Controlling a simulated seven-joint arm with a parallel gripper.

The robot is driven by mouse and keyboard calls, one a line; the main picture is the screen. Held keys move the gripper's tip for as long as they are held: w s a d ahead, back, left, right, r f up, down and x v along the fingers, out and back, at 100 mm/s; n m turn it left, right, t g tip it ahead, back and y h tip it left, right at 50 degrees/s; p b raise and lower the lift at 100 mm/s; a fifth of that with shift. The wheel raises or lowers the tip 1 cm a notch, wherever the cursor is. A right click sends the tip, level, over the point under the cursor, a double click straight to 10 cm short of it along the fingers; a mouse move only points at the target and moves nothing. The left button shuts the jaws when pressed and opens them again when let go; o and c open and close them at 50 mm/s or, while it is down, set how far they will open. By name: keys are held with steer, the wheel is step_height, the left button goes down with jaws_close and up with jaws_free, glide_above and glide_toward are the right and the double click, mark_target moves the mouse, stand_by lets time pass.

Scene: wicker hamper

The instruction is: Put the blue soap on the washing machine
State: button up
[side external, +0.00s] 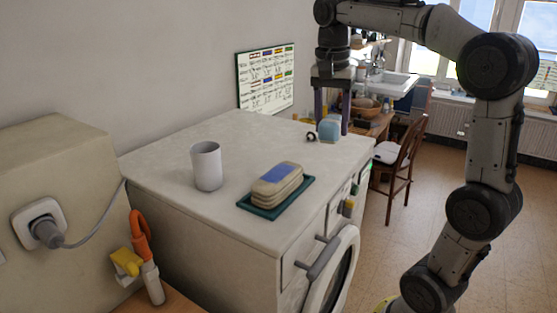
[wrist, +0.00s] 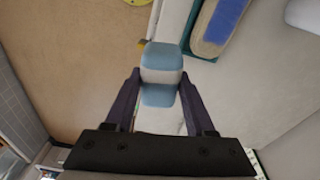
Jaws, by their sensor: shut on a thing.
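The blue soap (side external: 329,130) is light blue with a pale band across its middle. My gripper (side external: 333,121) points down with its fingers shut around the soap, at the far right edge of the washing machine's top (side external: 225,145). In the wrist view the soap (wrist: 161,57) sits between the two dark fingertips (wrist: 161,80), over the line between the machine top and the floor. I cannot tell whether it touches the top. The soap's sides are partly hidden by the fingers.
A teal tray (side external: 247,206) with a beige block with a blue patch (side external: 277,177) lies near the machine's front edge. A white cup (side external: 206,165) stands to its left. A small dark ring-like thing (side external: 311,137) is beside the soap. The middle of the top is clear.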

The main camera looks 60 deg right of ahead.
steer(key=s+d+m, duration=0.2)
steer(key=s+d, duration=0.1)
steer(key=s, duration=0.2)
steer(key=w+d+f, duration=0.5)
steer(key=w+d, duration=0.1)
steer(key=w, duration=0.1)
steer(key=w+d+f, duration=0.3)
steer(key=shift+w+f, duration=0.25)
steer(key=shift+f, duration=0.05)
steer(key=shift+w+d+f, duration=0.1)
steer(key=shift+w+f, duration=0.05)
steer(key=shift+f, duration=0.8)
steer(key=shift+w+f, duration=0.1)
steer(key=shift+f, duration=0.8)
steer(key=o, duration=1.2)
steer(key=shift+f, duration=0.2)
